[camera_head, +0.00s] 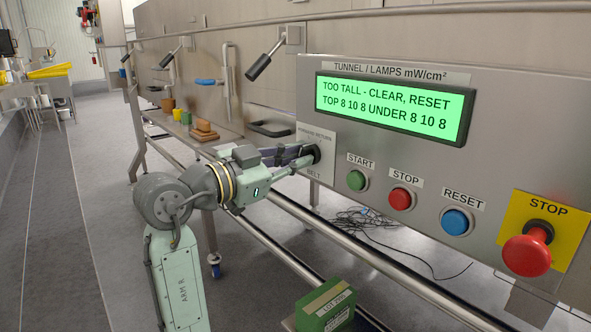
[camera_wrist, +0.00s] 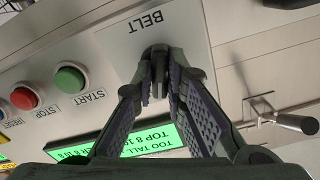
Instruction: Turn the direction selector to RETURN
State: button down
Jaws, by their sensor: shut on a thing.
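The direction selector (camera_head: 316,153) is a dark knob on the steel control panel, with a FORWARD RETURN label above it and BELT below. My gripper (camera_head: 308,158) reaches it from the left, and its fingers are closed around the knob. In the wrist view, the dark selector knob (camera_wrist: 156,58) sits between the tips of my gripper (camera_wrist: 157,76), near the upside-down BELT label. The knob's pointer direction is hidden by the fingers.
Right of the selector are the green START (camera_head: 356,180), red STOP (camera_head: 401,199) and blue RESET (camera_head: 456,221) buttons. A big red emergency stop (camera_head: 527,252) is at far right. The green display (camera_head: 392,107) reads TOO TALL - CLEAR, RESET. A green box (camera_head: 326,306) sits below.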

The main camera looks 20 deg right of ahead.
jog(key=shift+m+b, duration=0.55)
jog(key=shift+m, duration=0.45)
jog(key=c, duration=1.6)
grip_release()
jog(key=v, duration=1.2)
